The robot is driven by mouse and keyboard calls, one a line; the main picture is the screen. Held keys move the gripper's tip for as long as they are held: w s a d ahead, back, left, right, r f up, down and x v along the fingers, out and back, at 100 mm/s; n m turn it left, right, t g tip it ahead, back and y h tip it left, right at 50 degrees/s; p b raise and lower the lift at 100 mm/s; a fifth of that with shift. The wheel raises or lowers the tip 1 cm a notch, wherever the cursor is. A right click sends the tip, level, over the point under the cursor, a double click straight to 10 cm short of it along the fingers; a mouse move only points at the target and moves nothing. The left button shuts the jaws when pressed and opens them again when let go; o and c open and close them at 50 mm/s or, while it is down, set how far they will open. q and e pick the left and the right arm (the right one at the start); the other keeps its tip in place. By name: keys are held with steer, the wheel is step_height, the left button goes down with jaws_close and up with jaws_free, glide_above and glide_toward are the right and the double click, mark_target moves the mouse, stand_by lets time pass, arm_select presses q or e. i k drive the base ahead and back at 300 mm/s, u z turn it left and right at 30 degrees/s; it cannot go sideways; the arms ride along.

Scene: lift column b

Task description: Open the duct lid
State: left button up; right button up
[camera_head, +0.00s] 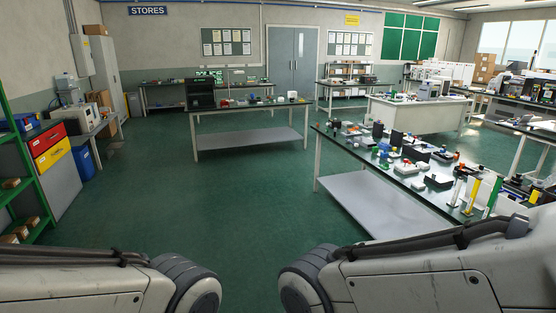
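I cannot make out a duct lid in the head view; several small items on the benches are too small to tell apart. My two arms reach into the bottom of the view from left and right, but both grippers are outside the picture. I cannot tell what either gripper holds.
A long workbench (384,206) with many small parts stands at right. A middle table (255,139) bears a black box (200,94). A white counter (404,115) stands behind. A green rack (15,198) and red and yellow bins (50,149) are at left. The green floor (230,205) ahead is clear.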

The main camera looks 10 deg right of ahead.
mark_target(365, 140)
steer(key=z, duration=0.1)
steer(key=i, duration=2)
steer(key=z, duration=0.4)
steer(key=i, duration=2.15)
steer(key=z, duration=0.35)
steer(key=i, duration=1.05)
